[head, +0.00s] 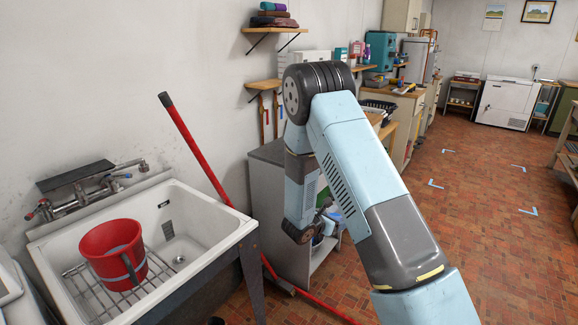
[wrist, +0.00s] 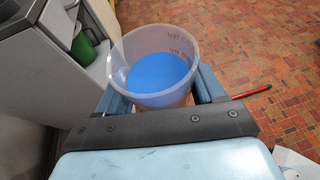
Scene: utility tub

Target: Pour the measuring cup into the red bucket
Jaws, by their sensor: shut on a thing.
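The red bucket (head: 100,266) stands upright on a wire rack in the white utility tub (head: 205,207), at the lower left of the head view. My gripper (wrist: 160,92) is shut on the cup, with a finger on each side. In the head view my arm largely hides the gripper and cup, which are to the right of the tub and apart from the bucket.
A tap (head: 85,195) is on the wall behind the tub. A grey cabinet (head: 268,190) with open shelves stands behind my arm. The brick-patterned floor (head: 480,220) at right is mostly clear.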

